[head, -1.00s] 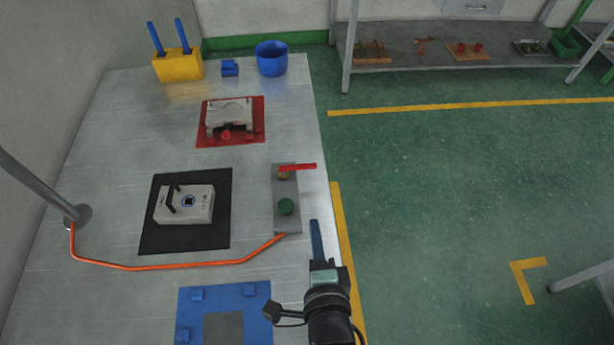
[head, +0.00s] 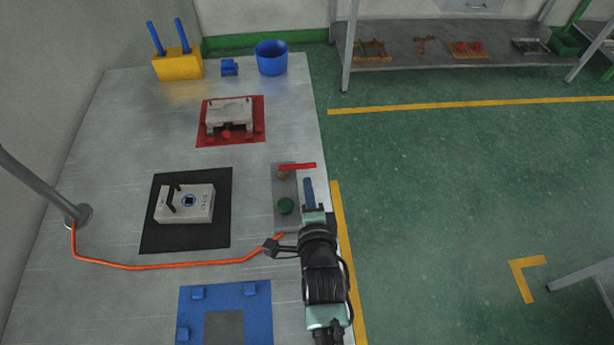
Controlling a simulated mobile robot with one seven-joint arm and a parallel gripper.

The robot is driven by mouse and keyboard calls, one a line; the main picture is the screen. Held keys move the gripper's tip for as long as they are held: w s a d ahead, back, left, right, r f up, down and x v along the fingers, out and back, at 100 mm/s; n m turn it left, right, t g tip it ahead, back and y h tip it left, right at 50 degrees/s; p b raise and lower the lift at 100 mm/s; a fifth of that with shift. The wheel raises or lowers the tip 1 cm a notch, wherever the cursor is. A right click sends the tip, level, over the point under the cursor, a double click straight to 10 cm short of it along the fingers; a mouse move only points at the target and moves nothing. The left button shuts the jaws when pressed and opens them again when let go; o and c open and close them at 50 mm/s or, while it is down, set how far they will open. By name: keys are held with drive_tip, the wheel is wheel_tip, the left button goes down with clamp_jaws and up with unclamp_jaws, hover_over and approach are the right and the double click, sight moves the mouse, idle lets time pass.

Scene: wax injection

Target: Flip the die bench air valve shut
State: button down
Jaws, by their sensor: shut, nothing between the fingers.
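The air valve is a grey plate (head: 278,209) near the bench's right edge. Its red lever (head: 298,166) lies crosswise over a brass body (head: 282,174) at the far end and points right, past the plate. A green knob (head: 285,206) sits at its near end, where an orange hose (head: 180,266) meets it. My gripper (head: 308,181), with blue fingers, is shut and empty. In the picture it is just below the lever's right part, beside the plate; a small gap shows between fingertips and lever. I cannot tell the fingertip height.
On the bench (head: 130,110), a die block (head: 188,203) sits on a black mat (head: 223,230) and another die (head: 230,116) on a red mat (head: 259,135). A blue fixture plate (head: 261,311) lies at the front. Open floor (head: 440,200) is to the right.

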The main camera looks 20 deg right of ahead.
sight(298, 169)
drive_tip(key=shift+w+d, duration=0.2)
drive_tip(key=shift+w, duration=0.45)
drive_tip(key=shift+w+d, duration=0.15)
drive_tip(key=shift+w, duration=0.5)
